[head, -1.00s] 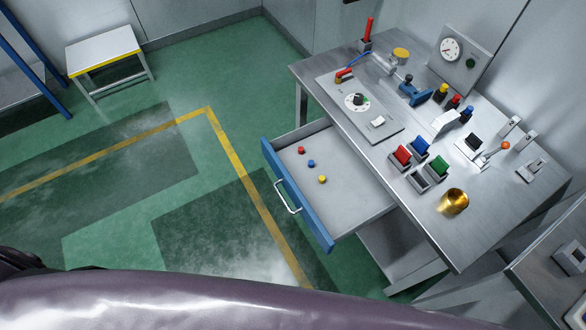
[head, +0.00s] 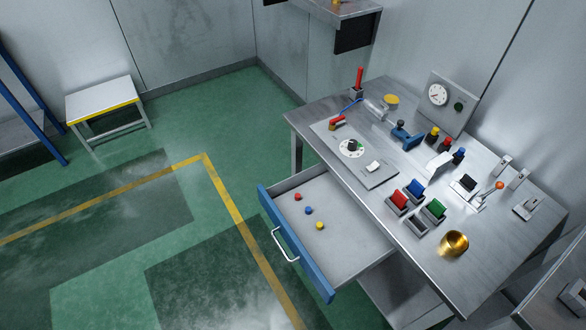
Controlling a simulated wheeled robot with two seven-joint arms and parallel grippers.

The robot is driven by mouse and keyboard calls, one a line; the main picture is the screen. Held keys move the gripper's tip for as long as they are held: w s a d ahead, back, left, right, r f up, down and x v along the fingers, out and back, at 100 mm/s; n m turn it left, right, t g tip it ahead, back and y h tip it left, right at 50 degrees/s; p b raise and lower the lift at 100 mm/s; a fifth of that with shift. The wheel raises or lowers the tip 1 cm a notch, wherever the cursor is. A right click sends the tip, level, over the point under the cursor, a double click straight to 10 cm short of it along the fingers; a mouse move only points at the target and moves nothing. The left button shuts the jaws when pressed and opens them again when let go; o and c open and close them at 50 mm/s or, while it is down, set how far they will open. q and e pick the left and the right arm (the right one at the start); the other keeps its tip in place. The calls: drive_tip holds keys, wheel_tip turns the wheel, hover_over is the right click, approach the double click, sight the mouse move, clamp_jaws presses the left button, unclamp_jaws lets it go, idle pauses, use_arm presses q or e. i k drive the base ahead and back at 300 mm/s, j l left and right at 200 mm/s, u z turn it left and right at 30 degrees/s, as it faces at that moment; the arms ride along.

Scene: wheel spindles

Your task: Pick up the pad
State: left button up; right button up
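No thing in view is clearly marked as the pad. A flat yellow round piece (head: 391,101) sits at the back of the steel workbench (head: 385,228). I cannot tell which of these, if any, is the pad. Neither of my grippers is in view.
A blue-fronted drawer (head: 293,243) stands open at the bench's left, holding small red, blue and yellow balls. A gold cup (head: 454,243) stands near the front edge. A dial panel (head: 440,100) stands behind. Green floor (head: 100,300) left of the drawer is free.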

sight(467, 179)
drive_tip(key=z, duration=1.35)
drive_tip(key=k+j+z, duration=0.1)
drive_tip(key=j, duration=0.35)
